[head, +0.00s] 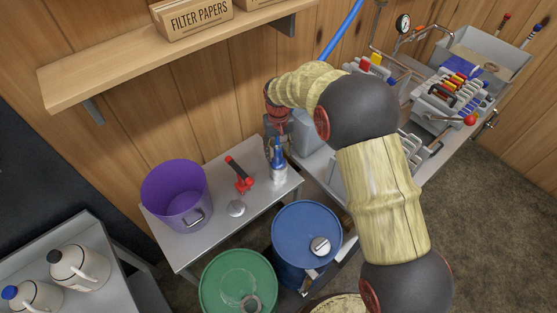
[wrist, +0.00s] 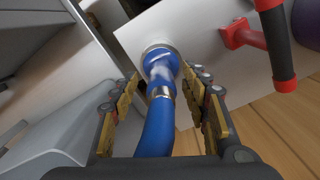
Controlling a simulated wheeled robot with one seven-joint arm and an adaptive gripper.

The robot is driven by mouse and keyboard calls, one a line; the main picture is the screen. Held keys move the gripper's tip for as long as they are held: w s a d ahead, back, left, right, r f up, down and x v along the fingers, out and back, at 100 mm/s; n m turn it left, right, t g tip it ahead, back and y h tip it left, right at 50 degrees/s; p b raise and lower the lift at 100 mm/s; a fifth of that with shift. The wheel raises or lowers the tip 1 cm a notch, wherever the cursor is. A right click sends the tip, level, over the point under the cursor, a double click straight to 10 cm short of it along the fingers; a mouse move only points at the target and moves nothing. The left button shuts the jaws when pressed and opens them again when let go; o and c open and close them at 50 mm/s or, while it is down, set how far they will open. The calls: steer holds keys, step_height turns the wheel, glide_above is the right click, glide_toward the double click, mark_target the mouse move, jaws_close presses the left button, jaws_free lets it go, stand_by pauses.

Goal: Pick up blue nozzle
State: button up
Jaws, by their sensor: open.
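The blue nozzle (head: 278,155) stands upright on the small metal table (head: 215,236), seated in a pale round base. In the wrist view the blue nozzle (wrist: 155,128) has a silver collar and runs between the fingers of my gripper (wrist: 160,82). The fingers are open on either side of it, and a gap shows at both sides. In the head view my gripper (head: 276,136) points down over the nozzle, and its fingers are partly hard to make out there.
A grey container (head: 305,138) stands close on the right. Blue (head: 306,230) and green (head: 238,284) drums stand in front. A wooden shelf (head: 130,68) is above.

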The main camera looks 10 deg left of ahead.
mark_target(278, 162)
step_height(278, 162, down, 3)
steer(key=shift+a, duration=0.1)
steer(key=c, duration=0.4)
steer(key=c, duration=0.7)
steer(key=shift+r, duration=0.1)
jaws_close()
